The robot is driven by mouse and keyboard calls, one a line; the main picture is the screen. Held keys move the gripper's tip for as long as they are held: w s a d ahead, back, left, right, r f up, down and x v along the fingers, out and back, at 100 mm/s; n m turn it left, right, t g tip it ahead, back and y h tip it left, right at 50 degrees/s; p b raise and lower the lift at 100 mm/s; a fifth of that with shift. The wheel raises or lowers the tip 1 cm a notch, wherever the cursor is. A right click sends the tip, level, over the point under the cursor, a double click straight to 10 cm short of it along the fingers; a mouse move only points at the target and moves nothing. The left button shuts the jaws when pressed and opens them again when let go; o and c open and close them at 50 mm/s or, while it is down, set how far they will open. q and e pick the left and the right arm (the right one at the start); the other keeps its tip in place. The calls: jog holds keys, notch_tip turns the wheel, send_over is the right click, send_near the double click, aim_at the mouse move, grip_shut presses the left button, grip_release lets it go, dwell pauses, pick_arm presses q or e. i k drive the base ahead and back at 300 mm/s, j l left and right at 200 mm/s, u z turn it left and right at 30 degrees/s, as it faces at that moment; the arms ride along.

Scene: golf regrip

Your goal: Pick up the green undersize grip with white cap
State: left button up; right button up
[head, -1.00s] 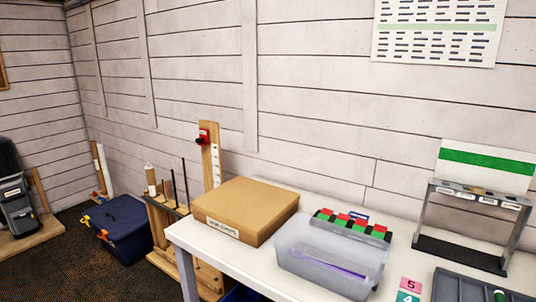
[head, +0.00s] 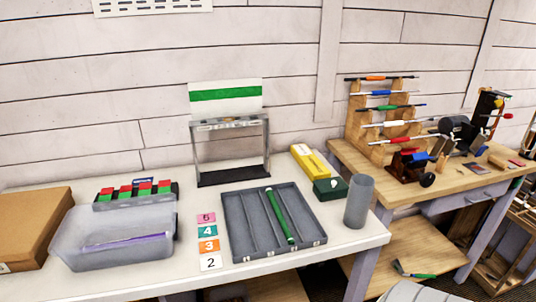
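A green grip (head: 279,216) lies lengthwise in the grey compartment tray (head: 234,232) on the white table. It runs from the tray's back edge toward its front right. Neither of my grippers shows in the head view.
A wooden workbench (head: 440,185) stands right.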

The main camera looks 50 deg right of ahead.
aim_at(279, 213)
jog(key=z, duration=1.55)
